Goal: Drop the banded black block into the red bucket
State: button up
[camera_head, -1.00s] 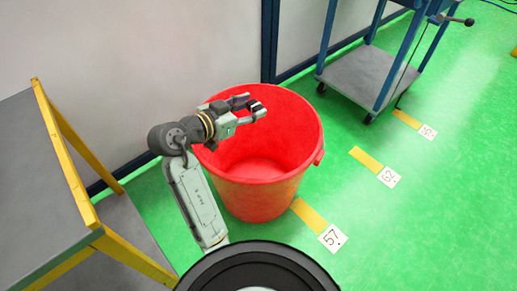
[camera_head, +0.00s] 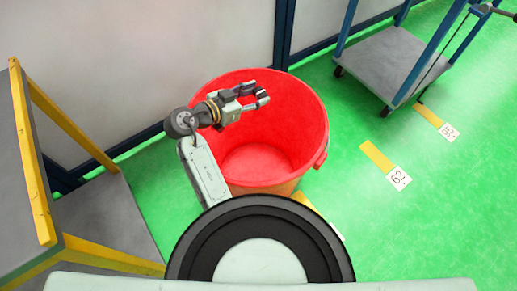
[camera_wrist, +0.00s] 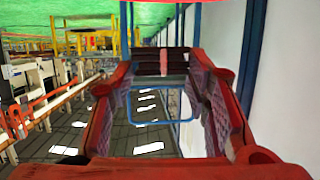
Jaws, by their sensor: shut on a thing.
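The red bucket (camera_head: 255,165) stands on the green floor with its wide mouth facing up. My gripper (camera_head: 258,94) is over the bucket's mouth in the head view, near its upper middle. In the wrist view, the banded black block (camera_wrist: 150,62) lies across the gap between the far ends of my gripper's fingers (camera_wrist: 165,70), with a pinkish band around its middle. My gripper is shut on it. In the head view the block is too small and too covered by the fingers to make out clearly.
A grey table with a yellow frame (camera_head: 35,150) stands at the left. A grey wheeled cart with blue posts (camera_head: 390,65) stands at the upper right. A pale wall (camera_head: 150,60) is behind the bucket. Green floor is free to the right, with yellow strips and number cards (camera_head: 399,178).

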notch_tip(320, 180, down, 5)
jog(key=b, duration=0.2)
jog(key=shift+f+b, duration=0.1)
jog(key=shift+b, duration=0.3)
jog(key=o, duration=1.2)
jog(key=v, duration=1.2)
